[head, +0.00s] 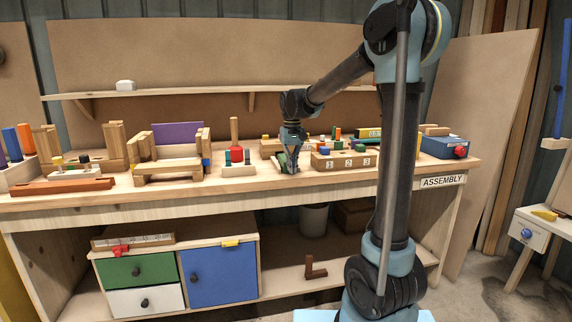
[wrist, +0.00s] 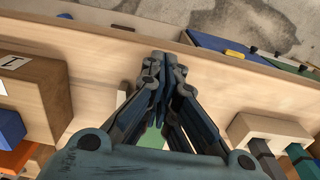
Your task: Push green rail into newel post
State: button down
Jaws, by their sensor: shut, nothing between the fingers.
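My gripper (head: 290,170) is low over the bench, between the peg block and the numbered box. In the wrist view its fingers (wrist: 157,62) are closed together, with nothing held between the tips. A green piece (head: 282,159), which may be the green rail, shows beside my gripper in the head view. A green patch (wrist: 152,139) also shows behind the fingers in the wrist view, mostly hidden by them. I cannot make out the newel post clearly, nor whether the green piece touches it.
The numbered box (head: 344,161) stands right of my gripper, and the peg block (head: 239,170) stands to its left. A wooden bench-like assembly (head: 168,168) and a blue box (head: 444,147) stand farther out. The bench's front strip (head: 250,188) is clear.

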jog(key=shift+w+a, duration=0.45)
jog(key=shift+w, duration=1)
jog(key=shift+w+a, duration=0.4)
jog(key=shift+w, duration=1)
jog(key=shift+w+a, duration=0.45)
jog(key=shift+w, duration=1)
jog(key=shift+s, duration=0.1)
jog(key=shift+s+d, duration=0.25)
jog(key=shift+s, duration=0.45)
jog(key=shift+s+d, duration=0.2)
jog(key=shift+s, duration=0.5)
jog(key=shift+r, duration=3.5)
